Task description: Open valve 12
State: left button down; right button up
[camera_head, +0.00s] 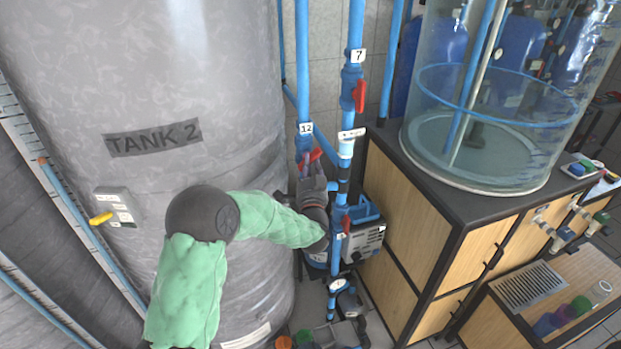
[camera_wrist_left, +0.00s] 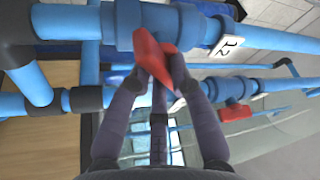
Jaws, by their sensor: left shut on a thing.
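Valve 12 is on a vertical blue pipe in the head view, marked by a white label "12" (camera_head: 306,128). Its red handle (camera_head: 316,155) is just below the label. The red handle (camera_wrist_left: 148,52) shows close up in the left wrist view, slanted across the blue pipe, with the label "12" (camera_wrist_left: 230,46) to its right. My left gripper (camera_head: 306,170) is at the valve, with its fingers (camera_wrist_left: 160,72) shut on the red handle. The fingers hide part of the handle. My right gripper is not in view.
Valve 7 with a red handle (camera_head: 360,96) is on the neighbouring pipe to the right. The grey Tank 2 (camera_head: 90,60) stands on the left. A wooden cabinet (camera_head: 400,215) carrying a clear tank (camera_head: 480,160) stands on the right. Several blue pipes run close around the gripper.

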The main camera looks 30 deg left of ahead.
pick_arm(q)
jog(key=shift+w+d+n+g+y+b, duration=0.1)
jog(key=shift+n+g+y+b, duration=0.65)
jog(key=shift+n+b, duration=1.4)
jog(key=shift+w+d+n+g+y+b, duration=0.1)
jog(key=shift+n+g+y+b, duration=0.15)
jog(key=shift+n+y+b, duration=1.45)
jog(key=shift+n+g+y+b, duration=0.55)
jog(key=shift+n+b, duration=1.5)
jog(key=shift+n, duration=1)
jog(key=c, duration=1.1)
grip_release()
jog(key=v, duration=1.2)
jog(key=shift+w+f, duration=0.1)
